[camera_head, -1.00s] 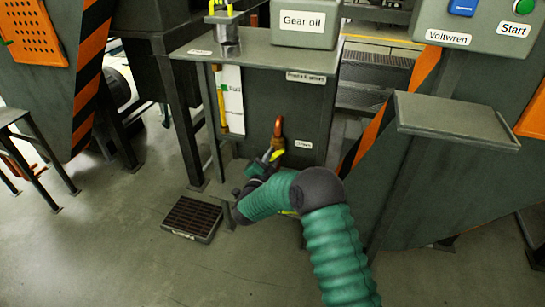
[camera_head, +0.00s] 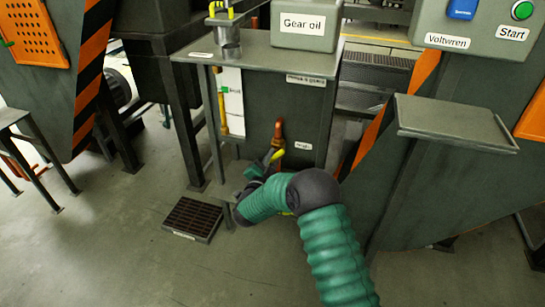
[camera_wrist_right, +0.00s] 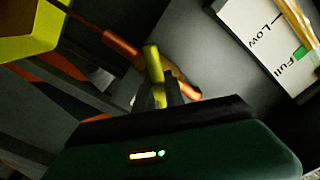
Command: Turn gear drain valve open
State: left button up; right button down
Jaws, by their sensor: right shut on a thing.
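The drain valve has a yellow handle (camera_wrist_right: 153,62) on an orange-copper pipe (camera_wrist_right: 122,46), low on the front of the dark grey gear oil cabinet (camera_head: 290,105). In the head view the copper pipe (camera_head: 278,130) rises above the yellow handle (camera_head: 277,155). My right gripper (camera_head: 268,160) reaches in from below and is shut on the handle. In the wrist view the right gripper's dark fingers (camera_wrist_right: 165,95) close around the handle's lower end, and the handle stands near upright there. My left gripper is in neither view.
A white level gauge with Low and Full marks (camera_wrist_right: 262,45) is beside the valve. A floor grate (camera_head: 193,219) lies left of my arm. A grey shelf (camera_head: 455,122) juts out at the right. A grey tank labelled Gear oil (camera_head: 303,40) stands on the cabinet top.

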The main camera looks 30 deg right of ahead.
jog(key=n+p, duration=0.4)
jog(key=p, duration=0.1)
jog(key=shift+s+n, duration=0.1)
jog(key=shift+n, duration=0.3)
jog(key=n+p, duration=0.2)
jog(key=shift+n, duration=0.4)
jog(key=n+p, duration=0.2)
jog(key=n, duration=0.1)
jog(key=shift+n, duration=0.3)
jog(key=n+p, duration=0.1)
jog(key=n, duration=0.2)
jog(key=shift+p, duration=0.4)
jog(key=shift+n+p, duration=0.35)
jog(key=shift+n, duration=1.25)
jog(key=c, duration=2.2)
grip_release()
jog(key=c, duration=2.2)
grip_release()
